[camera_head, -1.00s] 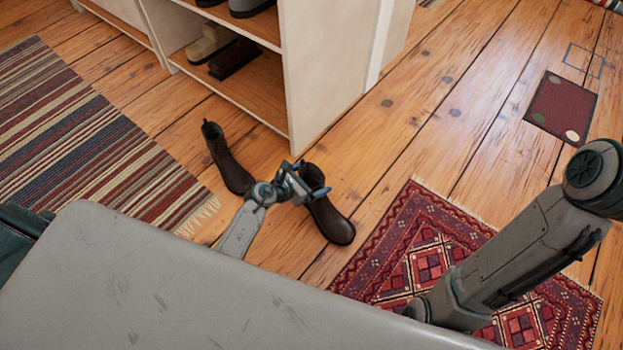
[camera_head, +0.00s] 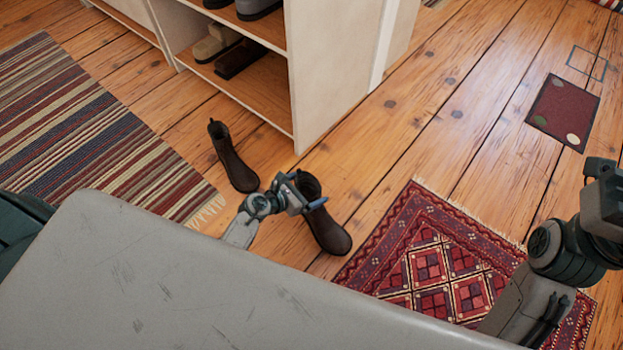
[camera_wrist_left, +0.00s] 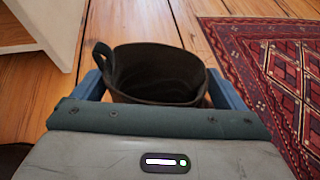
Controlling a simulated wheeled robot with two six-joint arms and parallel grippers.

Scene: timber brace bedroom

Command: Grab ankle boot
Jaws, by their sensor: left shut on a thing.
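A dark brown ankle boot (camera_head: 328,232) stands upright on the wooden floor beside the red rug. My left gripper (camera_head: 309,194) is shut on the upper part of this boot. In the left wrist view the boot's open top (camera_wrist_left: 157,73) sits between the two blue fingers of the left gripper (camera_wrist_left: 160,92), with its pull loop at the left. A second brown boot (camera_head: 235,165) stands apart on the floor to the left, near the striped rug. My right arm shows at the right edge of the head view, but its fingertips cannot be made out.
An open shelf unit (camera_head: 340,70) with shoes stands behind the boots. A striped rug (camera_head: 75,125) lies at left, a patterned red rug (camera_head: 430,265) at right. A dark red mat (camera_head: 562,112) lies farther right. Bare floor lies between.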

